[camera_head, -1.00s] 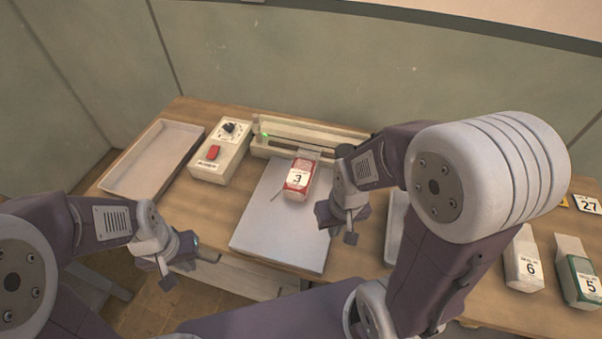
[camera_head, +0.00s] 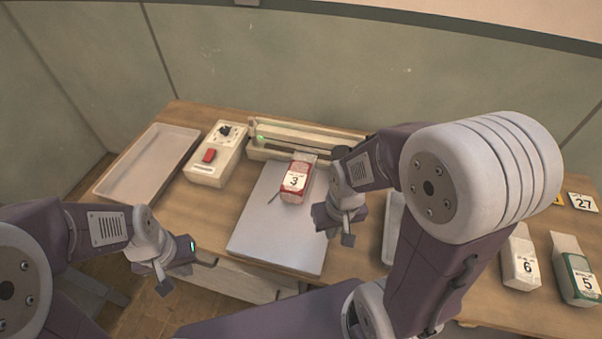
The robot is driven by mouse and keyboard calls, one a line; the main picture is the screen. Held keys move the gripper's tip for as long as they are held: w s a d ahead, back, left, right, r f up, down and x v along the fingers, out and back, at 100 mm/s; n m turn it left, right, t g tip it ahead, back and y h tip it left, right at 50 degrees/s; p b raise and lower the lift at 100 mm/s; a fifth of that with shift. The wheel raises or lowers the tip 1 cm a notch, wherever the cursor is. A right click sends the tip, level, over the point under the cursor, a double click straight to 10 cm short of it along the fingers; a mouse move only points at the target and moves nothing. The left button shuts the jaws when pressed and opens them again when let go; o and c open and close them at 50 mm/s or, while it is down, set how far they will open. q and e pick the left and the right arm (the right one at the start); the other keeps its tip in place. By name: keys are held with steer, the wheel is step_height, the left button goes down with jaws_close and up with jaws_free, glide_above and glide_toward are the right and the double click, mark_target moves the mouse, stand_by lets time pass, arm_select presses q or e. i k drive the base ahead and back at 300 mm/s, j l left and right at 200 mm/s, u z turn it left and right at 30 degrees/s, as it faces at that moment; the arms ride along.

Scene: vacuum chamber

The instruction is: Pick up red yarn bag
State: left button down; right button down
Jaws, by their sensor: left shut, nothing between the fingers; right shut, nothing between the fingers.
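The red yarn bag (camera_head: 297,182) is a small red and clear packet with a white label reading 3. It lies on the light grey plate (camera_head: 268,232) in the middle of the table, near the plate's far right. My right gripper (camera_head: 336,229) is shut and empty, to the right of the bag and nearer to me, over the plate's right edge and apart from the bag. My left gripper (camera_head: 188,272) is shut and empty, in front of the table's near edge at the left, well away from the bag.
A sealing device (camera_head: 305,137) stands behind the plate. A box with a red button (camera_head: 213,160) and an empty tray (camera_head: 150,165) are to the left. Another tray (camera_head: 393,228) is partly hidden by my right arm. Bags labelled 6 (camera_head: 521,262) and 5 (camera_head: 577,274) stand at the right.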

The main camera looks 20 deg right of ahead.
mark_target(295, 187)
steer(key=j+z, duration=0.3)
steer(key=j, duration=0.7)
steer(key=j+z, duration=0.3)
steer(key=j, duration=0.7)
